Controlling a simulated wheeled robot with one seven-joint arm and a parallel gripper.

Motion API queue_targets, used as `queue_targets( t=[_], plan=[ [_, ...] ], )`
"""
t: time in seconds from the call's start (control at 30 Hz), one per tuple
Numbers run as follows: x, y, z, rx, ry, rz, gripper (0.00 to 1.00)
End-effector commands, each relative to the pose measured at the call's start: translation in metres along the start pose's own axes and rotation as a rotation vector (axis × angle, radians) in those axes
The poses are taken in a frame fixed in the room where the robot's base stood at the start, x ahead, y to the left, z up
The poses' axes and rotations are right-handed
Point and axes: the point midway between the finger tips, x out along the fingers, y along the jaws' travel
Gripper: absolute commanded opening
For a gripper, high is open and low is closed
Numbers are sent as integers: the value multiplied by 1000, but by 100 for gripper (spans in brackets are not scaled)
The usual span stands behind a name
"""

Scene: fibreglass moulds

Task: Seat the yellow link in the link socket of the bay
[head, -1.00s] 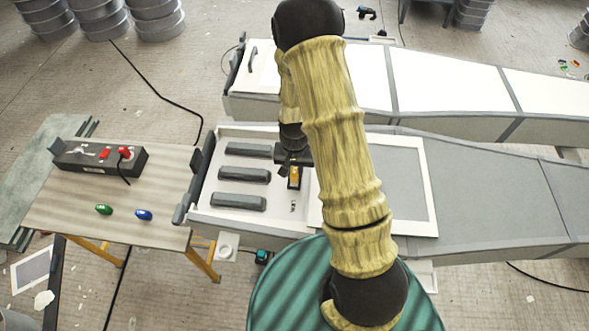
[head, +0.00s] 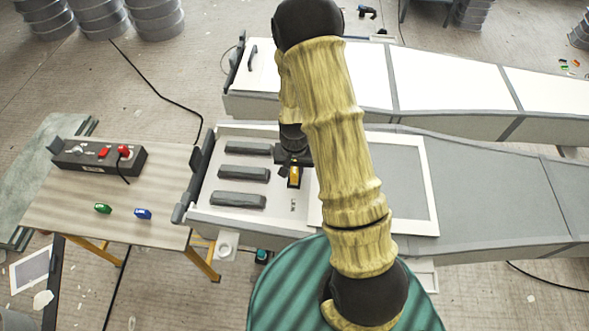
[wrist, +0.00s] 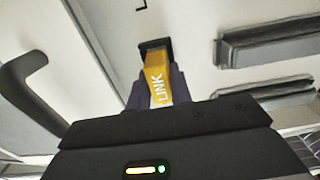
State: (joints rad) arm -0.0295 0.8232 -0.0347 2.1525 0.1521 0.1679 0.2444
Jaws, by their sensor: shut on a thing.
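The yellow link (head: 294,175), marked LINK, is held in my gripper (head: 291,167) over the white floor of the bay (head: 276,206), just right of the grey bars. In the wrist view the link (wrist: 158,78) sits between the dark fingers of my gripper (wrist: 156,92), which is shut on it. The link's far end meets a dark squarish piece (wrist: 153,44) against the white panel. I cannot tell whether this piece is the socket's rim or part of the link, nor how deep the link sits. My arm hides part of the bay's right side.
Several grey bars (head: 243,174) stand raised left of the link. A dark handle (wrist: 24,72) shows at left in the wrist view. A table on the left holds a green piece (head: 103,208), a blue piece (head: 143,214) and a switch box (head: 98,157).

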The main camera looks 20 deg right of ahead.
Motion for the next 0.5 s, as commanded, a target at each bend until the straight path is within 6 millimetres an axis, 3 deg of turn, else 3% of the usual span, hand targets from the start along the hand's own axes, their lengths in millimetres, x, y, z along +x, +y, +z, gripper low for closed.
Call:
queue_targets(
  t=[0.5],
  plan=[
    [11,0,0,0,0,0,0]
  ],
)
